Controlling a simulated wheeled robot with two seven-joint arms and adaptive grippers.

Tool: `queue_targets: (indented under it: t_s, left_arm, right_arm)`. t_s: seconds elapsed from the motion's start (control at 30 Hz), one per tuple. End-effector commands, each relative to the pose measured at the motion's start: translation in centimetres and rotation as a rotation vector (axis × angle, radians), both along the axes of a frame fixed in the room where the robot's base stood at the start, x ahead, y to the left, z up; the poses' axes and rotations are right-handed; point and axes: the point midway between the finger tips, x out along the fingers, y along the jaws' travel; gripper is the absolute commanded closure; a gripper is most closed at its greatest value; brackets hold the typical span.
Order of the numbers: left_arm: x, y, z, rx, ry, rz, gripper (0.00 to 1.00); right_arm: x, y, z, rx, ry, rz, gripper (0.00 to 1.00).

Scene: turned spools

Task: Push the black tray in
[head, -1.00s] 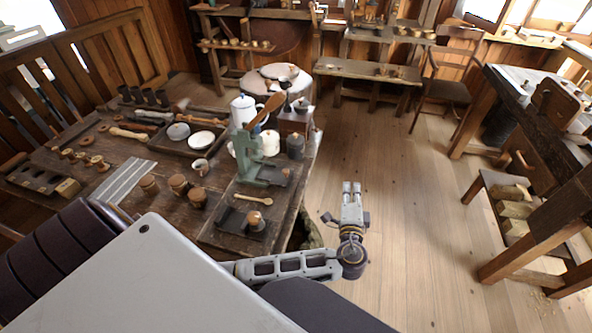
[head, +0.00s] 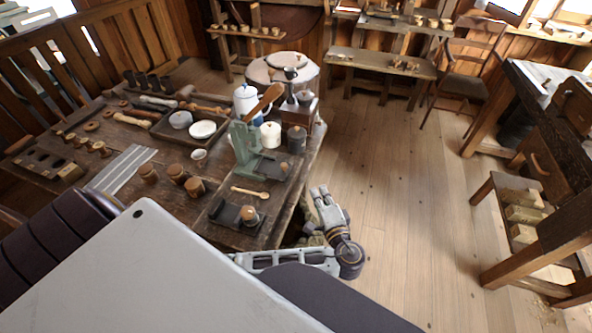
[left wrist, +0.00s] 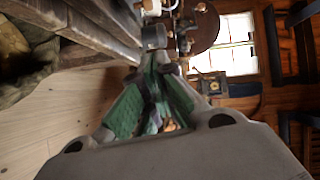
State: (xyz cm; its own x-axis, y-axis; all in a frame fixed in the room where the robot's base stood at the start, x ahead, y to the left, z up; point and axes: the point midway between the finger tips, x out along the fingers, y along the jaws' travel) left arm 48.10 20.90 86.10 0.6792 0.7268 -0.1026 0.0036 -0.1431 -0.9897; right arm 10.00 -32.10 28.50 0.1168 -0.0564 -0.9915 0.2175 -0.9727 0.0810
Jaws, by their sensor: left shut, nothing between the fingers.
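A black tray (head: 226,215) lies near the front right corner of the workbench (head: 215,232) in the head view. A small cork-topped jar (head: 249,216) stands at its right end. My left gripper (head: 320,190) is shut and empty. It is right of the tray, just off the bench's right edge, apart from the tray. In the left wrist view, the closed fingers (left wrist: 160,62) point toward a dark grey cylinder (left wrist: 154,37) by the bench edge. I cannot tell the tray there. My right gripper is not in view.
A wooden spoon (head: 250,192) lies behind the tray, and a green press (head: 245,150) stands farther back. Several cork-topped jars (head: 178,173) stand to the left. A dark canister (head: 296,138) is near the right edge. Open floor (head: 385,220) lies right of the bench.

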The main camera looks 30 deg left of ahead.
Motion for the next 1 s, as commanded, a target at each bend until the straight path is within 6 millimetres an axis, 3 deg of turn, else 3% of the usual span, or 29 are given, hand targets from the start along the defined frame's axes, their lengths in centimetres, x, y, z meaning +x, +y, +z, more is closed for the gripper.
queue_targets:
  t_s: [0.57,1.0]
  left_arm:
    - [-0.6,0.7,0.0,-0.003,-0.003,0.042,1.0]
    - [1.6,3.3,-0.3,0.001,-0.003,0.042,1.0]
  right_arm:
    - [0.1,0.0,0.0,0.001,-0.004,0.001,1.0]
    - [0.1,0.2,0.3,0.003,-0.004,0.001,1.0]
